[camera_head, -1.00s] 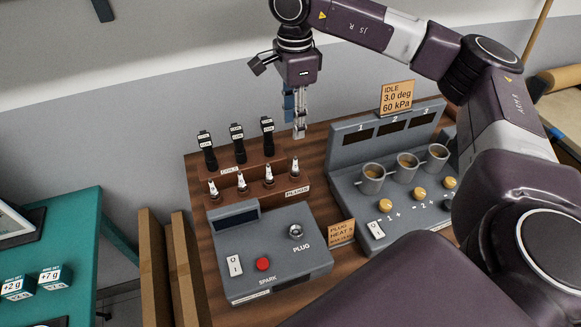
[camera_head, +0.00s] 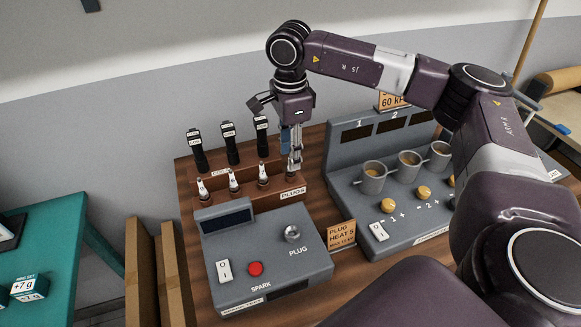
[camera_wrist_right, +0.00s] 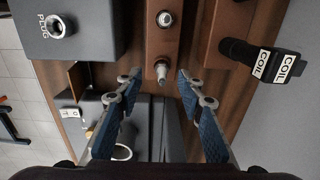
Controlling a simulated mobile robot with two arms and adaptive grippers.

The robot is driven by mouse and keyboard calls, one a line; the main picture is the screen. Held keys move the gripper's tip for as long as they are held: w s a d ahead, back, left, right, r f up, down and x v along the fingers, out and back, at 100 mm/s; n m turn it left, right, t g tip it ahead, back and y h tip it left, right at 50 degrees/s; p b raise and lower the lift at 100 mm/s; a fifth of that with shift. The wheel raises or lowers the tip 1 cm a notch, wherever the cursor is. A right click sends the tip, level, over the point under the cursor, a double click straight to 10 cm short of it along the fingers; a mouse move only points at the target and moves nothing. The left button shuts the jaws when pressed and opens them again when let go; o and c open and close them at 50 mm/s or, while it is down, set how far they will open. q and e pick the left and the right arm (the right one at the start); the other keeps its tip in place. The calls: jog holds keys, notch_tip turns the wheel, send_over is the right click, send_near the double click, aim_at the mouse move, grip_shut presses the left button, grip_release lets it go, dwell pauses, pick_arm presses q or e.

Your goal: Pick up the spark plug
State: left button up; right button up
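Several spark plugs with white bodies stand upright in the brown plug rack (camera_head: 293,193); one is the third spark plug (camera_head: 263,173). My right gripper (camera_head: 294,168) points down at the rack's right end, over the rightmost place. In the right wrist view the right gripper (camera_wrist_right: 157,84) is open, with blue-padded fingers apart on both sides. The end spark plug (camera_wrist_right: 161,70) shows upright in the gap between the fingertips, with space on both sides. In the head view the fingers hide this plug. My left gripper is not in view.
Black coils (camera_head: 230,143) stand in the rack behind; one coil (camera_wrist_right: 260,60) lies to the right in the wrist view. The grey spark tester (camera_head: 265,262) is in front. A grey panel with cups (camera_head: 374,180) stands at right. A plug heat card (camera_head: 342,235) is between them.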

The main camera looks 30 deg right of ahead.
jog(key=f+p, duration=0.1)
jog(key=f, duration=0.1)
jog(key=f+p, duration=0.1)
jog(key=f, duration=0.1)
jog(key=shift+w+d+f, duration=0.1)
jog(key=shift+d+f, duration=0.05)
jog(key=shift+d, duration=0.05)
jog(key=shift+f, duration=0.25)
grip_shut()
